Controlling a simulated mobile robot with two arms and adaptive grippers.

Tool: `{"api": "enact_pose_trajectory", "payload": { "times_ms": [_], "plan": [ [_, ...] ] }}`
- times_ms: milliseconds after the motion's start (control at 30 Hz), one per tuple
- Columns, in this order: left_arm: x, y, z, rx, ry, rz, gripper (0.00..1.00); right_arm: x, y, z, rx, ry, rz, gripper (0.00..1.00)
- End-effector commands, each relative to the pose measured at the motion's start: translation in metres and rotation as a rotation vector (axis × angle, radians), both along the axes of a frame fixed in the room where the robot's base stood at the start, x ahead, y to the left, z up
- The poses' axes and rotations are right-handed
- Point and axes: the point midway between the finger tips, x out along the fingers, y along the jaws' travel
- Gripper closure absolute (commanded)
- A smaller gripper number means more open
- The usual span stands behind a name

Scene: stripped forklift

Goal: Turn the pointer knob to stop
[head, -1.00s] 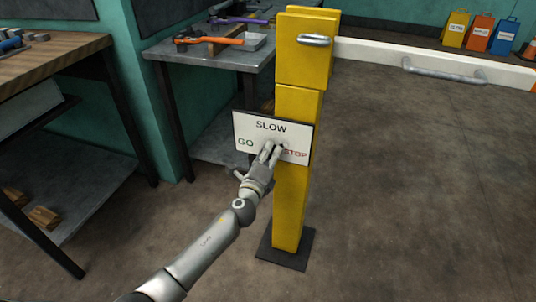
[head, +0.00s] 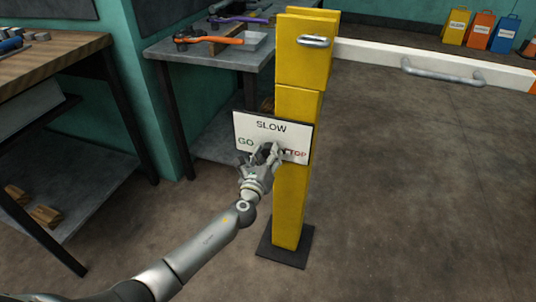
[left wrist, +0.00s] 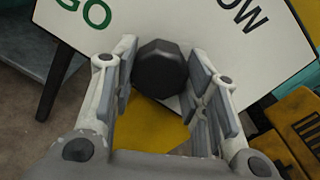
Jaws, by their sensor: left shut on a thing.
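The dark, faceted knob (left wrist: 160,70) sits on a white sign plate (head: 258,130) fixed to a yellow post. The plate reads SLOW at the top, GO at the left and STOP in red at the right. My left gripper (head: 267,152) is at the plate's lower middle, shut on the knob, with one finger on each side of it in the left wrist view. In the head view the gripper hides the knob and the first letter of STOP. I cannot tell which way the pointer faces. My right gripper is not in view.
The yellow post (head: 290,210) stands on a dark base plate. A white barrier arm (head: 375,55) runs right from its top. A metal bench (head: 215,54) with tools is behind left, a wooden-topped table (head: 50,62) far left. The floor at right is clear.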

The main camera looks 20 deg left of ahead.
Motion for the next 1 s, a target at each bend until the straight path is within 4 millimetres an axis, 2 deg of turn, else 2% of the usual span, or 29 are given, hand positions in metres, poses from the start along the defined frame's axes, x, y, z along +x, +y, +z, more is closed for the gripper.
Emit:
{"api": "enact_pose_trajectory", "payload": {
  "times_ms": [400,433,600,1000],
  "plan": [
    [-0.0007,-0.0007,-0.002,0.012,0.003,-0.001,0.82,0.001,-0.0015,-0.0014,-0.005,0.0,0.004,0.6],
    [-0.0007,-0.0007,-0.002,0.011,0.003,-0.001,0.57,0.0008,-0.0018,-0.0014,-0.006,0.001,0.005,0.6],
    [-0.0005,-0.0005,-0.0013,0.01,0.002,-0.001,0.36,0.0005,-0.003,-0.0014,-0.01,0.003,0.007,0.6],
    [-0.0044,-0.0002,-0.0009,0.008,0.0,-0.001,0.36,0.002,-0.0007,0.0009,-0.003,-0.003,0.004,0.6]
  ]
}}
